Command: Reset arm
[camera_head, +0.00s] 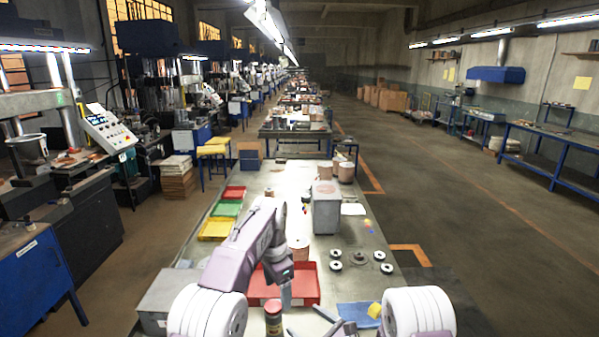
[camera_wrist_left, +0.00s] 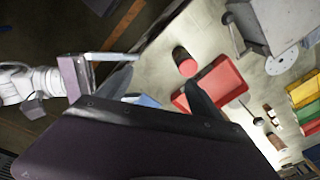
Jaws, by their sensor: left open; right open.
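My left gripper (camera_head: 287,292) hangs over the red tray (camera_head: 312,290) in the head view, its arm coming in from the left. In the left wrist view its two dark fingers (camera_wrist_left: 160,92) are spread apart with nothing between them. The red tray (camera_wrist_left: 222,82) and a red-topped can (camera_wrist_left: 184,58) show beyond them. My right gripper (camera_head: 320,324) is low at the bottom of the head view, partly cut off, with its fingers apart. Several dark flap discs (camera_head: 360,258) lie spread on the table to the right of the red tray.
Yellow (camera_head: 216,229), green (camera_head: 228,209) and red (camera_head: 234,192) bins line the table's left side. A grey box (camera_head: 326,212) stands behind the discs. The can (camera_head: 273,321) is in front of the tray.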

